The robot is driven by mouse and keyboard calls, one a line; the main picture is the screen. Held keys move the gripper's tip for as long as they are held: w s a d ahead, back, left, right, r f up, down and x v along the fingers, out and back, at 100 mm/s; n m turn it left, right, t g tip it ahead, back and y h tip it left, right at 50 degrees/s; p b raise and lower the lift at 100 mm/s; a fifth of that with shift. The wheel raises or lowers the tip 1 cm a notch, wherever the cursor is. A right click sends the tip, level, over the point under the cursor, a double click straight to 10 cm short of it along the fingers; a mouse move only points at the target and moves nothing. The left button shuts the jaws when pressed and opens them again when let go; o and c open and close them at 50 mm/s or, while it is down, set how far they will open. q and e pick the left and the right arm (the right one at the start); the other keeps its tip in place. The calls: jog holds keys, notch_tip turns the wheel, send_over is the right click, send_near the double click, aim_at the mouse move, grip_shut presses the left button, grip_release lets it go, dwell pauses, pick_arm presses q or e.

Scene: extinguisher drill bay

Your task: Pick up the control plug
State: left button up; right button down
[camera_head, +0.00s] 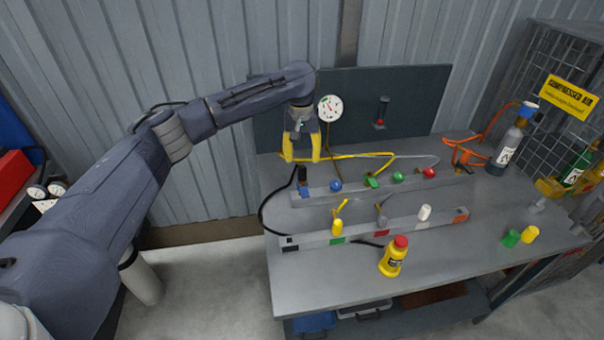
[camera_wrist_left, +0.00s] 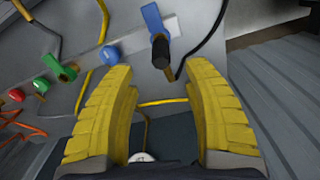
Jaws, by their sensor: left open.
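My left gripper (camera_head: 301,161) is open, its yellow fingers pointing down over the back left of the bench. A black upright plug-like piece (camera_head: 302,174) stands just below the fingers; I take it for the control plug, though no label shows. In the left wrist view this black piece (camera_wrist_left: 161,50) lies ahead of and between the open fingertips (camera_wrist_left: 153,62), apart from both. A blue lever (camera_wrist_left: 152,19) is right beside it. My right gripper is not in view.
A grey rail with a blue knob (camera_head: 335,185), green knobs and a red knob (camera_head: 429,173) runs to the right. A black cable (camera_head: 262,213) loops at the left edge. A yellow bottle (camera_head: 394,257) stands in front. A gauge (camera_head: 330,107) is close to the gripper.

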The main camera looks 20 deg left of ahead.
aim_at(302, 166)
pick_arm(q)
jog(key=shift+f, duration=3.05)
jog(key=shift+c, duration=0.3)
grip_shut()
